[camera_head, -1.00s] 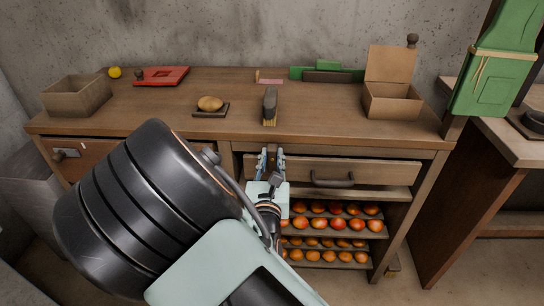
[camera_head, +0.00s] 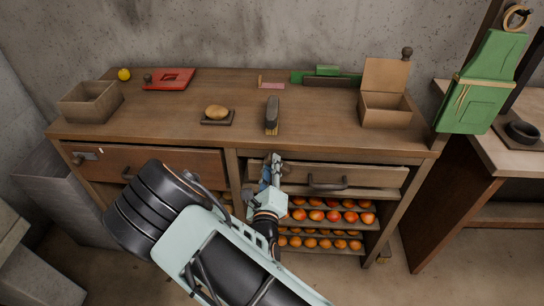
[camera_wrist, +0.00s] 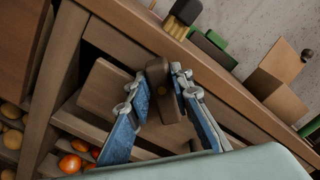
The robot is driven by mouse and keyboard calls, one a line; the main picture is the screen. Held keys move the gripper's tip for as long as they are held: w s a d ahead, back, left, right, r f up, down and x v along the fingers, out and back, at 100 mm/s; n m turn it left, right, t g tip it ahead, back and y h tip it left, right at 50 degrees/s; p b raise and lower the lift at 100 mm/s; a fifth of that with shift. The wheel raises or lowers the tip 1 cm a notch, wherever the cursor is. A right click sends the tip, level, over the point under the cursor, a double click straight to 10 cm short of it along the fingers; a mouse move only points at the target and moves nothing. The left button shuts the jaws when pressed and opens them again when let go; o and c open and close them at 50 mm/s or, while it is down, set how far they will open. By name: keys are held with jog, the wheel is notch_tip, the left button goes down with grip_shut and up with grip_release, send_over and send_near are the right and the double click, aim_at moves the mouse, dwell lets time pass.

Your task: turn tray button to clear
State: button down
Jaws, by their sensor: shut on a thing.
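The tray button is a small dark-brown wooden bar (camera_wrist: 163,92) with a round pivot spot, seen in the wrist view. It stands slanted to the bench's front edge. My gripper (camera_wrist: 166,85) has its blue-padded fingers on both sides of the bar, shut on it. In the head view my gripper (camera_head: 271,168) is at the left end of the wooden tray front (camera_head: 370,175), just below the bench top, and mostly hides the button. The tray front has a dark handle (camera_head: 327,185). How far the bar overlaps the tray front is unclear.
Shelves of orange fruit (camera_head: 330,216) lie below the tray. On the bench top (camera_head: 180,125) are a brush (camera_head: 272,115), an open box (camera_head: 385,108), a potato-like lump (camera_head: 217,112) and a wooden bin (camera_head: 90,102).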

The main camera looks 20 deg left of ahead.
jog(key=shift+a+f+n+p, duration=0.1)
jog(key=shift+n+p, duration=1.2)
jog(key=shift+n, duration=0.6)
jog(key=shift+f+n+p, duration=0.1)
jog(key=shift+n+p, duration=1.2)
jog(key=shift+n, duration=0.9)
jog(key=c, duration=1.7)
grip_release()
jog(key=shift+s, duration=0.1)
jog(key=v, duration=1.2)
jog(key=shift+f, duration=0.1)
